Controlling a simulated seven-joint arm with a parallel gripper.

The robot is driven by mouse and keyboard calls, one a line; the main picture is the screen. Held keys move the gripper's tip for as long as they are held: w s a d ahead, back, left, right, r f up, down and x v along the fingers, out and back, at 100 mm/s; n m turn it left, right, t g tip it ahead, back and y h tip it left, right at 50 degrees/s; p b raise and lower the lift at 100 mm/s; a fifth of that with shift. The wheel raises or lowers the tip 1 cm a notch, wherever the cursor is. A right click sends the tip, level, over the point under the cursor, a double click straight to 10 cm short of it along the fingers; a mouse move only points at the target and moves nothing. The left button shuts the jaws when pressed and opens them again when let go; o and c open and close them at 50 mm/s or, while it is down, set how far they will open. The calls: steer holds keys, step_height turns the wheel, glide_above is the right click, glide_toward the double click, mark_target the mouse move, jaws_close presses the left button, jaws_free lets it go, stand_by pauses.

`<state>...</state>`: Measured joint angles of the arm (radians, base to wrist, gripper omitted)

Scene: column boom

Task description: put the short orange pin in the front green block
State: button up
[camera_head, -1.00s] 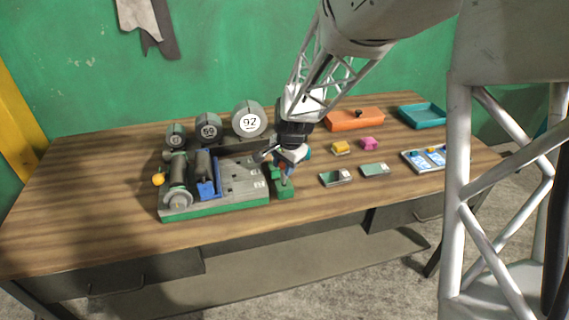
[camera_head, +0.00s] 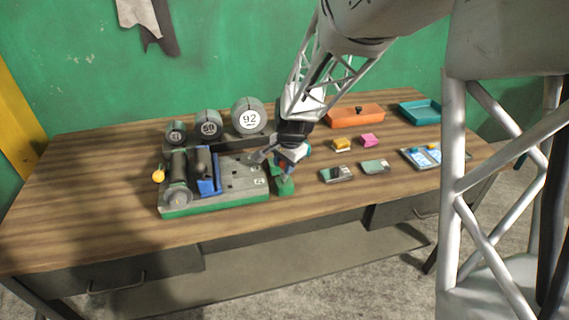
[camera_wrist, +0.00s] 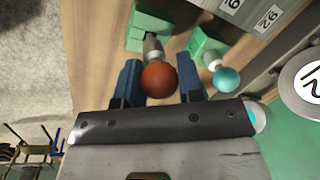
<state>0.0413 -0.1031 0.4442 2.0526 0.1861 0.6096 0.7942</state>
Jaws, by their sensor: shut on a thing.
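The short orange pin, with a red-orange ball head (camera_wrist: 160,78) and a grey metal shank, is between the blue fingers of my gripper (camera_wrist: 160,86), which is shut on it. The shank points at the front green block (camera_wrist: 149,28) and overlaps it in the wrist view; I cannot tell how far it is in. In the head view my gripper (camera_head: 287,168) is just above the front green block (camera_head: 284,187) and hides the pin. The other green block (camera_wrist: 204,42) carries a teal-headed pin (camera_wrist: 226,79).
A grey fixture on a green base (camera_head: 225,203) stands close to the left of the blocks, with round numbered discs (camera_head: 249,119) behind. To the right lie small grey-green boxes (camera_head: 336,174), yellow (camera_head: 341,143) and pink (camera_head: 369,140) pieces, and an orange box (camera_head: 355,116).

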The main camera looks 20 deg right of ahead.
steer(key=shift+f, duration=0.8)
stand_by(0.4)
steer(key=o, duration=1)
steer(key=shift+r, duration=0.1)
steer(key=shift+s+d+r, duration=0.15)
steer(key=shift+s+r, duration=0.05)
steer(key=shift+r, duration=1.05)
steer(key=shift+s+d+r, duration=0.1)
steer(key=shift+s+r, duration=0.1)
steer(key=shift+r, duration=1)
steer(key=shift+s+d+r, duration=0.15)
steer(key=shift+s+r, duration=0.05)
steer(key=shift+r, duration=1.05)
steer(key=shift+r, duration=0.1)
